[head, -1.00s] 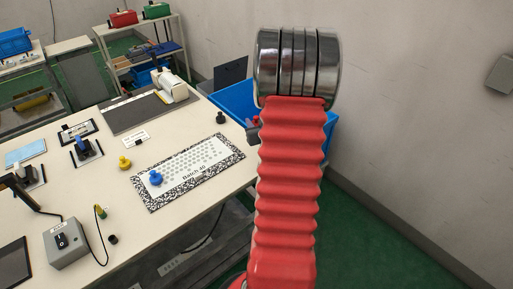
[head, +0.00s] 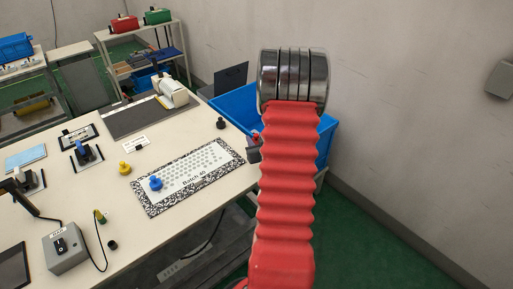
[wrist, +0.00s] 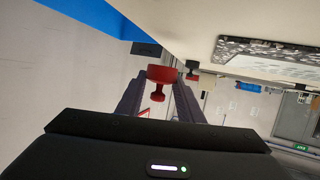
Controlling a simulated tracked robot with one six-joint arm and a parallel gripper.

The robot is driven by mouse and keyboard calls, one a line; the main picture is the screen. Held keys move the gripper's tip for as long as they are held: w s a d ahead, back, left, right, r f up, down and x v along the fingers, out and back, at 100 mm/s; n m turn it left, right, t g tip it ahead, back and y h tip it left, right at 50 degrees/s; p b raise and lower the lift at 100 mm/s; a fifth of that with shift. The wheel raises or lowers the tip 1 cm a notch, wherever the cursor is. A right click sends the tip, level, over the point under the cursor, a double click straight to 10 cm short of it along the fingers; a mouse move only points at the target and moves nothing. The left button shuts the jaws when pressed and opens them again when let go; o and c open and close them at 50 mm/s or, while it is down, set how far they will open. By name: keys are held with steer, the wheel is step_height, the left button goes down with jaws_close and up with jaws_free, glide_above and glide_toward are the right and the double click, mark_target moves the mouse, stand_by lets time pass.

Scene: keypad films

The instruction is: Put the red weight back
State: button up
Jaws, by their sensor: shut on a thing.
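The red weight (wrist: 159,74) is a small knobbed piece held between the two fingers of my gripper (wrist: 157,100) in the wrist view, which is upside down. In the head view the red weight (head: 255,134) shows just left of my red arm, with my gripper (head: 254,146) mostly hidden behind the arm. It appears in the air by the table's right edge. The patterned sheet marked "Batch 40" (head: 203,163) lies on the table to its left. A blue weight (head: 155,183) sits on the sheet's left end. A yellow weight (head: 125,168) and a black weight (head: 220,123) stand off the sheet.
A blue bin (head: 234,103) stands beyond the table's right edge, partly behind my arm. A grey switch box (head: 66,247) with a cable stands at the table's front. A white device (head: 171,90) on a dark board is at the back. Bare table lies around the sheet.

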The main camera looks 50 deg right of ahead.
steer(key=shift+f, duration=2.05)
steer(key=o, duration=1.2)
steer(key=shift+f, duration=0.1)
steer(key=shift+o, duration=0.2)
steer(key=v, duration=1.2)
steer(key=shift+s, duration=0.1)
